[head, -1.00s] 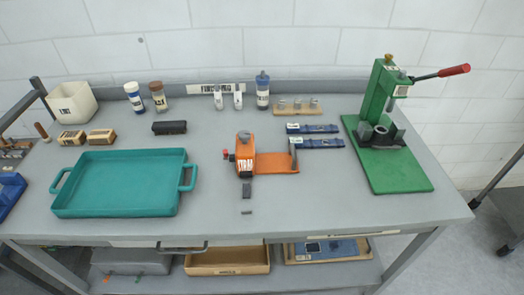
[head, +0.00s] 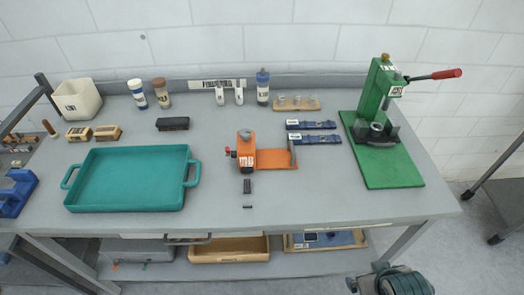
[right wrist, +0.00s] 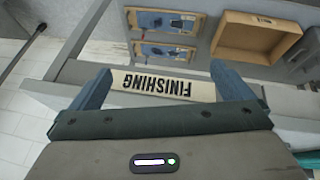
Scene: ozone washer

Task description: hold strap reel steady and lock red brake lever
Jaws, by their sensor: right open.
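The orange strap reel (head: 246,152) stands on the grey workbench near its middle, with an orange base plate (head: 275,158) to its right. A small red lever or knob (head: 229,151) sticks out at the reel's left side; its exact setting is too small to tell. A short dark strap piece (head: 247,186) hangs or lies in front of the reel. My right gripper (head: 361,282) is at the bottom right of the head view, in front of the bench and well away from the reel. In the right wrist view my right gripper (right wrist: 163,85) is open and empty. My left gripper is not in view.
A teal tray (head: 186,205) lies left of the reel. A green press (head: 380,165) with a red-tipped handle stands at the right. Two blue strap pieces (head: 315,139) lie behind the base plate. The bench front (head: 340,222) between reel and press is clear. A FINISHING label (right wrist: 160,84) marks the bench edge.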

